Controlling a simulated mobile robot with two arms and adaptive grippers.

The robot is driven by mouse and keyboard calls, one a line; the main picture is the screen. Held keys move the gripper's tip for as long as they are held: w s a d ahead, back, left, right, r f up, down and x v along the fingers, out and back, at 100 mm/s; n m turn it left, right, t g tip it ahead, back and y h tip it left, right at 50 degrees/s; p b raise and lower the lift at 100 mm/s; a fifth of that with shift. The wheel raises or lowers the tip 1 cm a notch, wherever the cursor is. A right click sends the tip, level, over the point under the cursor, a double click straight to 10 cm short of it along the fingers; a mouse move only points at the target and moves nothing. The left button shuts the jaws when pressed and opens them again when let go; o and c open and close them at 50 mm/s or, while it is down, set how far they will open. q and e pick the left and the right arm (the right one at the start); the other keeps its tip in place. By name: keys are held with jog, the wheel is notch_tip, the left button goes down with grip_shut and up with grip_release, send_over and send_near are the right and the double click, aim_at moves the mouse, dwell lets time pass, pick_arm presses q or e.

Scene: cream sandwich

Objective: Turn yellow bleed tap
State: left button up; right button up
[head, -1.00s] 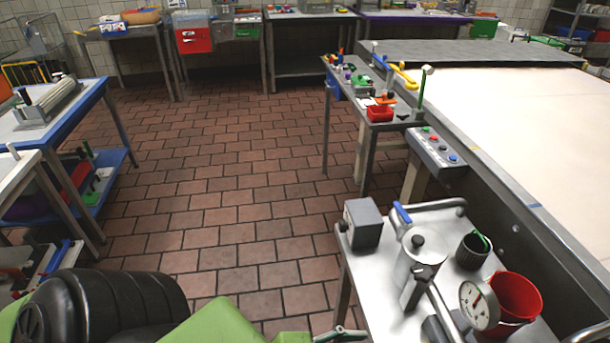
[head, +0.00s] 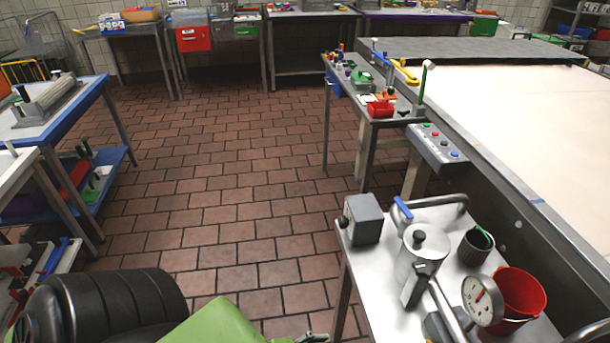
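A small yellow lever-like part (head: 404,71) shows in the head view at the far left edge of the large pale-topped machine. It is small, and I cannot tell for sure that it is the bleed tap or how it is turned. My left arm is green and black at the bottom left. A small grey piece at the bottom edge looks like the tip of my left gripper (head: 312,338); its fingers are mostly cut off, so open or shut does not show. It is far from the yellow part. My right gripper is not recognisable in view.
A steel table (head: 385,268) at the lower right holds a grey box (head: 362,219), a metal pot (head: 420,255), a blue-handled pipe (head: 403,208), a gauge (head: 483,300) and a red bucket (head: 520,296). A narrow table with small items stands beyond. The tiled floor (head: 220,190) is clear.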

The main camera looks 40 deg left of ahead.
pick_arm(q)
jog(key=s+a+f+y, duration=0.1)
jog(key=a+f, duration=0.1)
jog(key=f, duration=0.4)
jog(key=s+a+f+n+g+b, duration=0.1)
jog(key=a+f, duration=0.1)
jog(key=f, duration=0.3)
jog(key=shift+s+a+f+y, duration=0.25)
jog(key=shift+a+f+y, duration=0.05)
jog(key=shift+f+y, duration=0.1)
